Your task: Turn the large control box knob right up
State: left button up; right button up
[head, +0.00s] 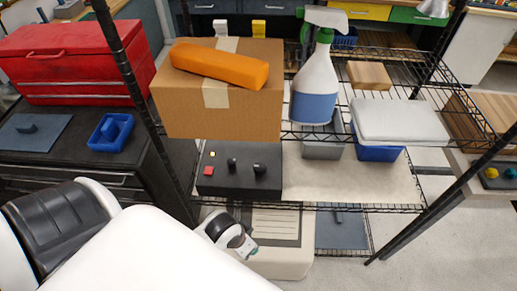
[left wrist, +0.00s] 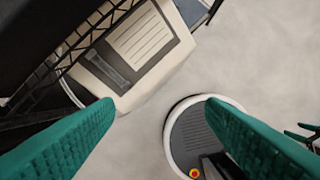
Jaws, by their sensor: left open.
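The dark control box (head: 225,182) lies on the middle rack shelf under the cardboard box in the head view. On its top are a red square button (head: 208,171), a small light square, and two black knobs. The right knob (head: 259,168) looks slightly larger than the left knob (head: 231,163). How the knobs are turned is too small to tell. My left gripper is below and in front of that shelf, apart from the control box, its fingers mostly hidden in the head view. In the left wrist view my left gripper (left wrist: 160,104) is open and empty, its green fingers wide apart. My right gripper is not in view.
A black rack post (head: 150,105) and the wire shelf edge stand near my left arm. A beige case (head: 285,262) sits below, also seen in the left wrist view (left wrist: 170,75). A cardboard box (head: 225,120) and spray bottle (head: 315,85) are above. Floor at right is clear.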

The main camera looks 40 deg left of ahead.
pick_arm(q)
jog(key=w+a+r+t+p, duration=0.1)
jog(key=w+a+r+p, duration=0.15)
jog(key=w+a, duration=1)
send_near(259, 167)
jog(key=shift+h, duration=0.4)
jog(key=x, duration=0.5)
jog(key=shift+a+f+p, duration=0.25)
jog(key=shift+a+p, duration=0.15)
jog(key=shift+x, duration=1.05)
jog(key=shift+w+d+f, duration=0.1)
jog(key=shift+w+f, duration=0.3)
jog(key=shift+f, duration=0.1)
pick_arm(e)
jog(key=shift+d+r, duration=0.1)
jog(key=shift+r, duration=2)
pick_arm(q)
jog(key=shift+c, duration=0.3)
jog(key=c, duration=0.9)
